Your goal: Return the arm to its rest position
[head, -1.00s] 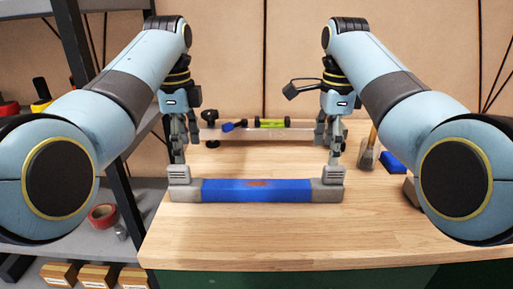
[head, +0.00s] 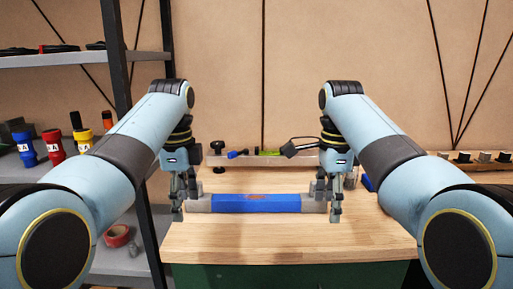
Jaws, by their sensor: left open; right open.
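A bar with a blue middle and grey ends (head: 256,203) lies level on the wooden workbench (head: 290,240). My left gripper (head: 180,212) is open by the bar's left end, pointing down. My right gripper (head: 325,212) is open by the bar's right end, also pointing down, its fingers partly covering that end. I cannot tell whether either gripper touches the bar. Both arms reach forward from the sides, nearly mirrored.
Behind the bar is a rail with a black knob (head: 217,148) and a green level (head: 268,153), partly hidden by my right arm. Shelving with bottles (head: 54,147) and a red tape roll (head: 118,236) stands left. The bench's front strip is clear.

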